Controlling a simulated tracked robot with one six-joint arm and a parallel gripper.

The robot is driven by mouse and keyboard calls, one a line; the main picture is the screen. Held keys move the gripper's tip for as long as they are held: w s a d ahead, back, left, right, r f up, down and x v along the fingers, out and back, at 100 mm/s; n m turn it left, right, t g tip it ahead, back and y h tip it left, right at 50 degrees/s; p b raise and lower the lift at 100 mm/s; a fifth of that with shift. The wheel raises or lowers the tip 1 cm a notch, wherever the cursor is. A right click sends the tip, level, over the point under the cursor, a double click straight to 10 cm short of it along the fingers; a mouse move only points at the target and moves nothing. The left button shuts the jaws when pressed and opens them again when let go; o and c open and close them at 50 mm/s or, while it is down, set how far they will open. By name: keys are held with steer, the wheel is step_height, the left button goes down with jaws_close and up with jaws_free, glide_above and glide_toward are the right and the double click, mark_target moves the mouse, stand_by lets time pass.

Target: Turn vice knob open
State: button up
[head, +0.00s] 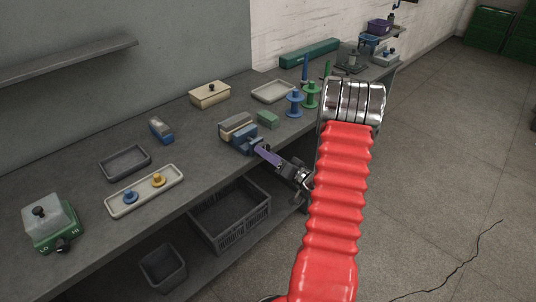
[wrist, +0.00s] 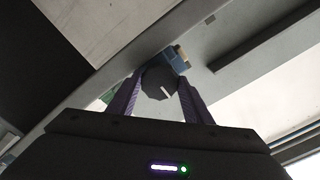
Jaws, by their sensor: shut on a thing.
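The vice is a blue body (head: 247,141) at the front edge of the grey bench, with a beige and dark block (head: 236,126) just behind it. In the wrist view the blue vice (wrist: 178,60) is beyond the dark round knob (wrist: 160,83), which has a white mark on its face. My gripper (head: 262,150) reaches the front of the vice from the right; its purple fingers stand on both sides of the knob in the wrist view (wrist: 158,92), shut on it. In the head view the knob is hidden by the fingers.
A tray (head: 118,209) with a blue and a yellow knobbed piece lies left on the bench. Blue and green spools (head: 294,112) stand behind the vice. A dark crate (head: 222,237) sits below the bench. Open floor lies to the right.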

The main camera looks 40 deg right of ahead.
steer(key=shift+a+f, duration=0.15)
steer(key=shift+f, duration=0.15)
steer(key=o, duration=1.1)
steer(key=shift+r, duration=0.2)
steer(key=shift+c, duration=0.2)
steer(key=s, duration=1.3)
steer(key=shift+s+d, duration=0.3)
steer(key=shift+s, duration=0.1)
